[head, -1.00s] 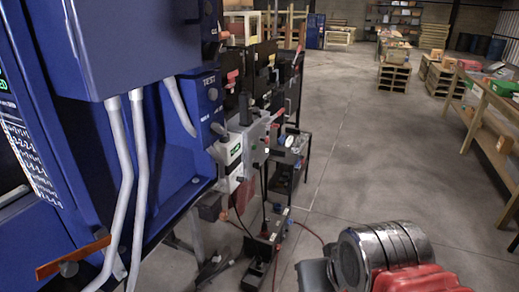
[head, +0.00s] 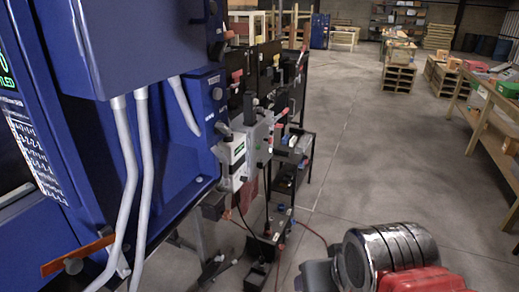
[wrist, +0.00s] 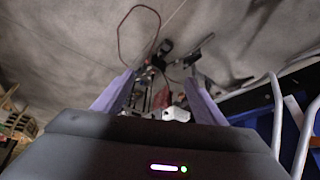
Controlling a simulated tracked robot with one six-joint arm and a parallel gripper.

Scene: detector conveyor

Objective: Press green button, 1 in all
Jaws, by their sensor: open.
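A grey control box with a green-and-white label (head: 238,150) sits on the right side of the blue machine (head: 190,140) in the head view. I cannot make out a green button clearly on it or nearby. In the wrist view my gripper (wrist: 158,98) shows two pale purple fingers spread apart with nothing held between them. Beyond the fingers are the floor and some small blurred equipment. The blue machine also shows at the right of the wrist view (wrist: 262,120). My gripper's fingers are not visible in the head view.
Grey pipes (head: 127,180) run down the near side of the machine. Black stands with levers (head: 285,110) stand beyond it. A red cable (wrist: 120,38) loops on the floor.

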